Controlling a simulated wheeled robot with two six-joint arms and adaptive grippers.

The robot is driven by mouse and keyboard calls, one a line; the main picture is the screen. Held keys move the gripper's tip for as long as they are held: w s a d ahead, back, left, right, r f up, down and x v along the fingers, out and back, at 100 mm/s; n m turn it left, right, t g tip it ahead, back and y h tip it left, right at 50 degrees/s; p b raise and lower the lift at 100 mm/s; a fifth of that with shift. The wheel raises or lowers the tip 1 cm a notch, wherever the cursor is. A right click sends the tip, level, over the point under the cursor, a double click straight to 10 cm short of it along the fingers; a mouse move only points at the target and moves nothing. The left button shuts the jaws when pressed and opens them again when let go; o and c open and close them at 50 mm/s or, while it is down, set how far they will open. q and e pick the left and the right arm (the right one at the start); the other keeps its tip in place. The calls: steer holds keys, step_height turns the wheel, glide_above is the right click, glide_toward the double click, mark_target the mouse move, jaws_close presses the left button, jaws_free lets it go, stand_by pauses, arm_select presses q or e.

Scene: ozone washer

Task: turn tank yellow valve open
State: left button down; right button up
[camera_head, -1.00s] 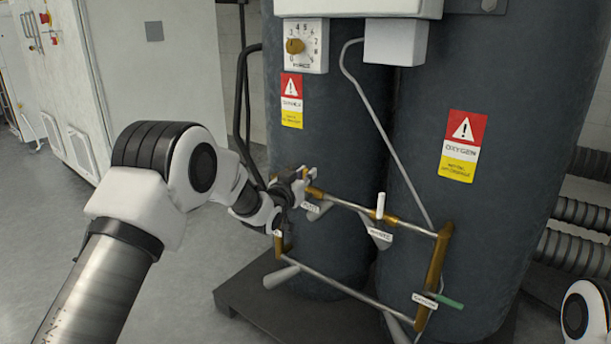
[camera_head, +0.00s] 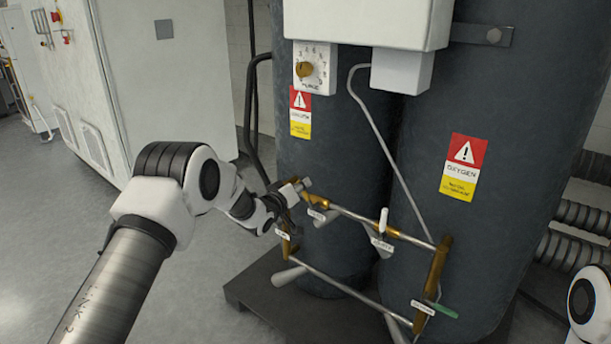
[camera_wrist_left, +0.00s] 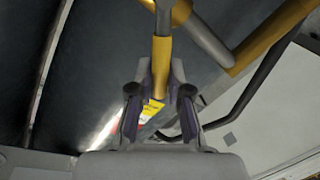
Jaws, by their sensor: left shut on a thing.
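The yellow-brass valve (camera_head: 318,201) sits at the upper left corner of the pipe frame in front of the dark tanks. My left gripper (camera_head: 298,187) reaches it from the left in the head view. In the left wrist view, a yellow handle (camera_wrist_left: 161,52) on a grey stem lies between the fingers of the left gripper (camera_wrist_left: 160,82), which is shut on it. The fingers partly hide the handle's lower end. My right gripper is out of the frames.
Small labels and a white-handled valve (camera_head: 383,222) sit along the upper pipe. A green-handled valve (camera_head: 441,310) is at the lower right. A control dial (camera_head: 315,68) and the oxygen tank (camera_head: 500,100) stand behind. The floor at left is clear.

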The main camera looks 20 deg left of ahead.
arm_select(q)
steer(key=shift+w+a+f+n+p, duration=0.2)
steer(key=shift+a+n+p, duration=0.35)
steer(key=shift+n, duration=0.25)
steer(key=shift+w+a+f+n+g+h+p, duration=0.1)
steer(key=shift+a+f+n+g+h+p, duration=0.15)
steer(key=shift+f+n, duration=0.6)
steer(key=shift+w+a+f+n+g+h+p, duration=0.15)
steer(key=shift+a+f+n+h+p, duration=0.35)
steer(key=shift+n, duration=0.65)
steer(key=shift+f+n+g+h+p, duration=0.1)
steer(key=shift+f+n+g+p, duration=0.1)
steer(key=shift+f+n, duration=0.7)
steer(key=shift+r, duration=0.1)
steer(key=c, duration=1.1)
jaws_free()
steer(key=shift+s, duration=0.1)
